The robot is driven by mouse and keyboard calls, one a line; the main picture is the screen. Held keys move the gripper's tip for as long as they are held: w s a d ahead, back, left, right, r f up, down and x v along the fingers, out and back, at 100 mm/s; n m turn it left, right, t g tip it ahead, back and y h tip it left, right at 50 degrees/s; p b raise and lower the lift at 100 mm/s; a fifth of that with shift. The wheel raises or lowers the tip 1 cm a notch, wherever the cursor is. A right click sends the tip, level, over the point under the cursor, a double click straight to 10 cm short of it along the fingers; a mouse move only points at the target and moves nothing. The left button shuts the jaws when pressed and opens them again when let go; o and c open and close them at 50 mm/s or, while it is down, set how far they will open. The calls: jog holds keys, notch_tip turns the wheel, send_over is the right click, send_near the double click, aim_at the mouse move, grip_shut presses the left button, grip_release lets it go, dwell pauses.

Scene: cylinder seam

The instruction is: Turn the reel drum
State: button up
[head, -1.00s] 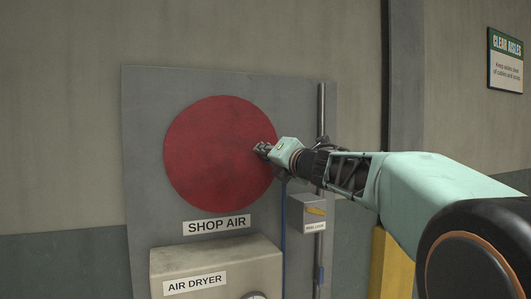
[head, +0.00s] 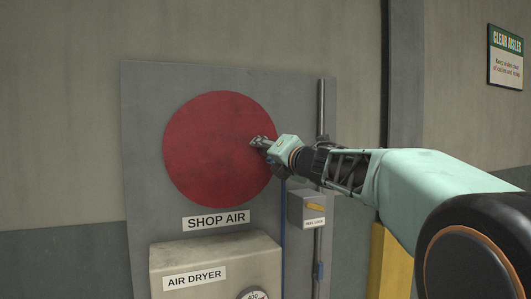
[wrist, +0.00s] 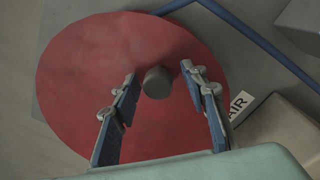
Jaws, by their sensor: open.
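The reel drum (head: 212,150) is a large red disc on a grey wall panel, above the SHOP AIR label. It also fills much of the wrist view (wrist: 75,85). A short grey knob (wrist: 157,82) stands on the drum face near its edge. My gripper (head: 254,141) is over the right part of the drum in the head view. In the wrist view my gripper (wrist: 158,85) is open, with one finger on each side of the knob and gaps between. The knob is hidden behind my gripper in the head view.
A small reel lock box (head: 307,208) with a yellow lever is at the right of the drum, by a vertical pipe (head: 320,120). A blue hose (head: 283,225) runs down from the drum. The air dryer (head: 215,255) juts out below. A yellow post (head: 388,262) stands at right.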

jog(key=shift+s, duration=0.1)
jog(key=v, duration=0.7)
jog(key=shift+s, duration=0.15)
jog(key=shift+d, duration=0.15)
